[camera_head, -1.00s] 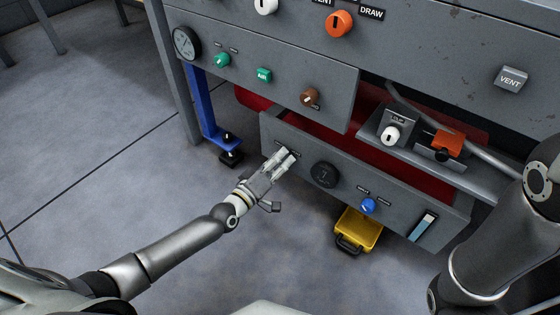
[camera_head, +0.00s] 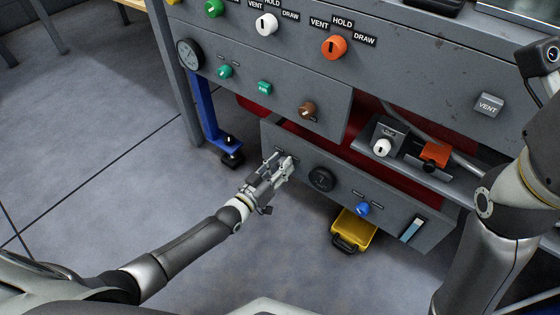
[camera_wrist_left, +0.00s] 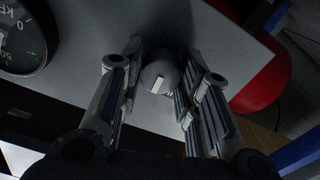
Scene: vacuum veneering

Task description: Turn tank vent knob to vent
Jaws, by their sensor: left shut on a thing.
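A pale grey round knob (camera_wrist_left: 158,76) with a white marker sits on the lower grey panel, left of a black gauge (camera_head: 321,178) in the head view. My left gripper (camera_head: 284,166) is at that panel and hides the knob in the head view. In the left wrist view its two fingers (camera_wrist_left: 161,70) stand on either side of the knob and are shut on it. The small labels by the knob are too small to read. My right arm shows at the right edge of the head view, but its gripper is out of view.
The lower panel also bears a blue knob (camera_head: 362,209). A yellow case (camera_head: 353,232) is on the floor below.

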